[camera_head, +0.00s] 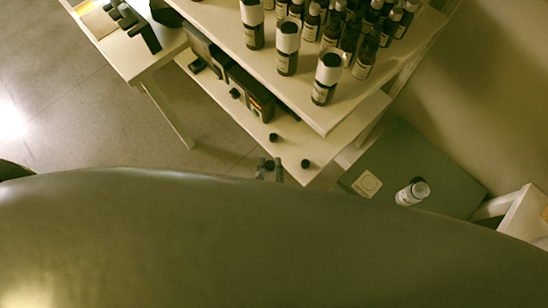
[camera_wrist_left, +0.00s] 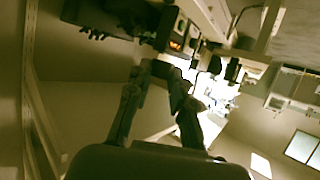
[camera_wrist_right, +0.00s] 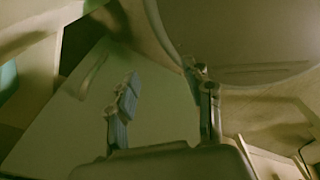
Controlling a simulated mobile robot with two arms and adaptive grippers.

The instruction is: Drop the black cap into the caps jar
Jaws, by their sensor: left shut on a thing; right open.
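My left gripper (camera_head: 270,170) is at the front edge of the lower shelf, its fingertips just showing above my own body. It is shut on a small dark thing, likely the black cap, mostly hidden between the fingers. Other black caps (camera_head: 272,137) (camera_head: 305,164) stand apart on the lower shelf. I cannot identify the caps jar; a white container with a dark top (camera_head: 412,193) stands on a grey-green surface at right. My right gripper (camera_wrist_right: 165,88) is open and empty.
Several dark bottles with white or black tops (camera_head: 287,48) crowd the upper shelf (camera_head: 330,118), which overhangs the lower shelf (camera_head: 290,150). A dark device (camera_head: 250,90) stands beneath it. A pale square with a circle (camera_head: 367,183) lies near the white container. A side table (camera_head: 130,55) is at left.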

